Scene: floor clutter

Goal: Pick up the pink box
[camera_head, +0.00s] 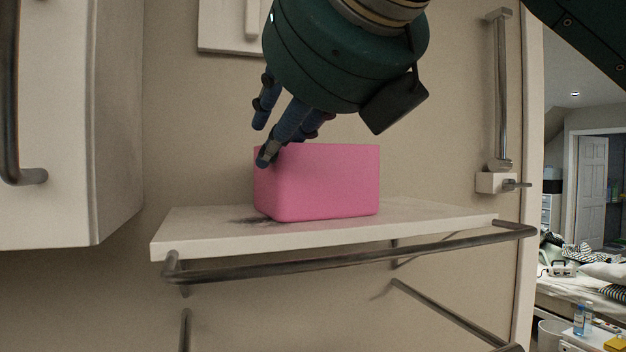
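The pink box (325,183) sits upright on a white wall shelf (430,217) in the head view. My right gripper (281,138) comes down from the top with its arm entering from the upper right, and is over the box's left end. Its fingers are spread apart. One fingertip overlaps the box's front upper left corner; another hangs left of the box. A third finger is partly hidden near the top rim, and I cannot tell whether it is inside or behind the box. Contact is not clear. My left gripper is not in view.
A metal rail (350,262) runs along the shelf's front edge. A white cabinet (60,120) stands close on the left. A vertical grab bar (501,90) is on the wall at right. The shelf right of the box is clear.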

